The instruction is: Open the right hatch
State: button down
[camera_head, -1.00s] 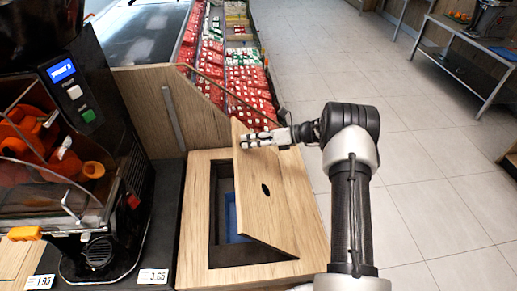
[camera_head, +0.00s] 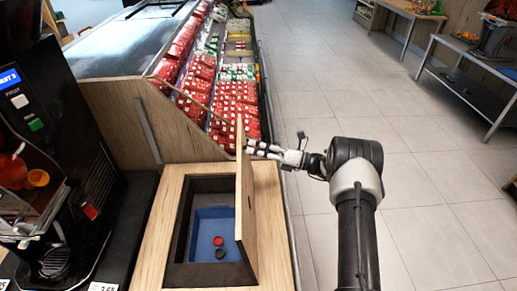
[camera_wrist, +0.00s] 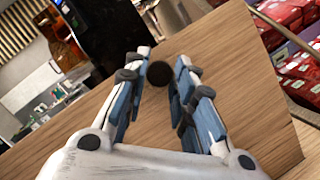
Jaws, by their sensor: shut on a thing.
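The right hatch (camera_head: 245,205) is a wooden lid standing about upright at the right side of its opening. My gripper (camera_head: 253,147) is at the upper far part of the lid, on its right side. Inside the opening is a blue-bottomed bin (camera_head: 208,220) with a red cap (camera_head: 218,241) and a black cap (camera_head: 221,253).
The black juicer (camera_head: 60,170) stands to the left. A wooden side panel (camera_head: 135,125) rises behind the counter (camera_head: 160,225). A shelf of red packs (camera_head: 230,105) runs beyond it. Open tiled floor (camera_head: 420,150) lies to the right, with metal tables (camera_head: 470,60) farther back.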

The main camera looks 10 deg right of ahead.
jog(key=shift+a, duration=0.1)
jog(key=c, duration=1.3)
grip_release()
jog(key=shift+c, duration=0.2)
jog(key=v, duration=1.2)
jog(key=shift+a+r, duration=0.1)
